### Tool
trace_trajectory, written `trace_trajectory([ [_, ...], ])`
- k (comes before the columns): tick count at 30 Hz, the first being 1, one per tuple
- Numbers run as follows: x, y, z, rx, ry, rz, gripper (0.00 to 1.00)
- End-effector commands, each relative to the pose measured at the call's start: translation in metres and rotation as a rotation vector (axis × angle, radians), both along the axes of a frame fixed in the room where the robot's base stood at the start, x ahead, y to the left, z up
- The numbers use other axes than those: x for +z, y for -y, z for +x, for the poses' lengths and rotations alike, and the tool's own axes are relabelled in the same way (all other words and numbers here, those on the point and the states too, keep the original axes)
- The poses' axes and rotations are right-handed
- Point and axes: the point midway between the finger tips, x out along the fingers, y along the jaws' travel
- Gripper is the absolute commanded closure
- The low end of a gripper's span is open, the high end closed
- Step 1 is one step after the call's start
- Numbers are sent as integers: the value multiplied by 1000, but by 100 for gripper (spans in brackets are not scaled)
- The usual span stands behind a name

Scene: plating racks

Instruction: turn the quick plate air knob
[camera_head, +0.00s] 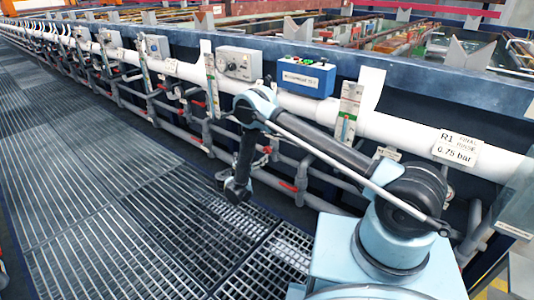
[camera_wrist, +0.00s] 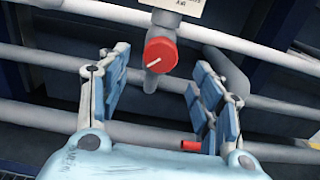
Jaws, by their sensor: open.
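A round red knob (camera_wrist: 160,54) with a white pointer line faces me in the wrist view. The line slants up to the right. The knob sits on a grey valve stem, below a pale label (camera_wrist: 176,5) whose visible text ends in what looks like "Air". My gripper (camera_wrist: 158,78) is open and empty, one finger to the left of the knob and one lower right. No contact with the knob shows. In the head view my arm hangs down in front of the pipes, and I cannot make out this knob or the fingers there.
Grey pipes cross behind the knob; a red piece (camera_wrist: 191,146) shows near the right finger. In the head view a white pipe (camera_head: 400,130) runs along the tanks, with a blue control box (camera_head: 306,78) and grey gauge box (camera_head: 239,64) above. The grated walkway (camera_head: 90,190) is clear.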

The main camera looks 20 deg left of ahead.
Motion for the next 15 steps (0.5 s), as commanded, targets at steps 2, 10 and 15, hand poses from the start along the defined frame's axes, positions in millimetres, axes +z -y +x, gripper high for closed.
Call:
trace_trajectory([
  [2, 0, 7, 14, -3, 0, 0, 41],
  [10, 0, 22, 53, -2, 0, 0, 41],
  [15, 0, 28, 67, -2, 0, 0, 41],
])
